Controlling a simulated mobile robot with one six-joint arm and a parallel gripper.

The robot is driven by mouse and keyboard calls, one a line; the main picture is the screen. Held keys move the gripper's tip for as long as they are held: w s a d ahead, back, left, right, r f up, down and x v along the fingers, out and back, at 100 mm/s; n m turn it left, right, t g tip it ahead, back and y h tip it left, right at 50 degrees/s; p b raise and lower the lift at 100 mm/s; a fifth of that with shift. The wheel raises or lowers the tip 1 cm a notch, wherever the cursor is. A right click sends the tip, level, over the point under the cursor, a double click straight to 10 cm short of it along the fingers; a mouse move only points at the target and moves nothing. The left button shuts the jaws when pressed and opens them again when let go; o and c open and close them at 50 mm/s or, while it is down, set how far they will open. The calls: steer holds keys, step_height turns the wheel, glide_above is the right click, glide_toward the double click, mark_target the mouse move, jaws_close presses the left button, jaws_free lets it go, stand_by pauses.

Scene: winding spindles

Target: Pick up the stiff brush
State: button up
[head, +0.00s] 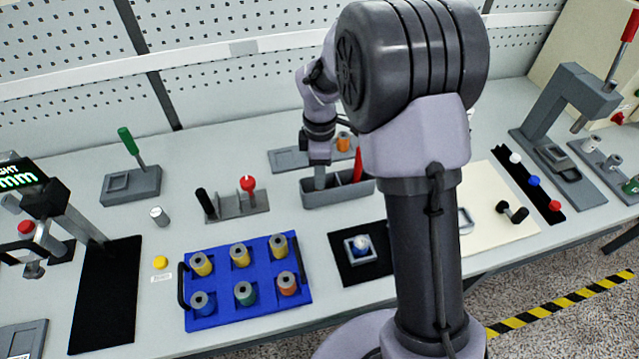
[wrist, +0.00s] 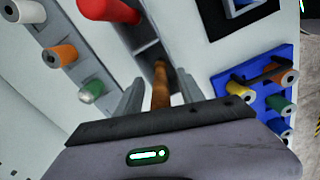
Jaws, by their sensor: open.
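A brown wooden handle (wrist: 160,85), apparently the stiff brush, stands in a grey two-part holder (head: 340,196). In the wrist view it rises between my gripper's fingers (wrist: 160,92). The fingers are open with a gap on each side; I cannot tell whether either touches the handle. In the head view my gripper (head: 320,180) points down over the left part of the holder, and the brown handle is hidden there. The brush's bristles are not visible. A red-handled tool (head: 358,165) stands in the holder's right part; its red handle (wrist: 108,9) also shows in the wrist view.
Behind the holder is a grey rack with an orange spool (head: 343,141). A stand with a red knob (head: 248,184) is to the left. A blue tray of spools (head: 205,325) and a black mat with a small square dish (head: 346,276) lie in front.

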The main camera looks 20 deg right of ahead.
jaws_close()
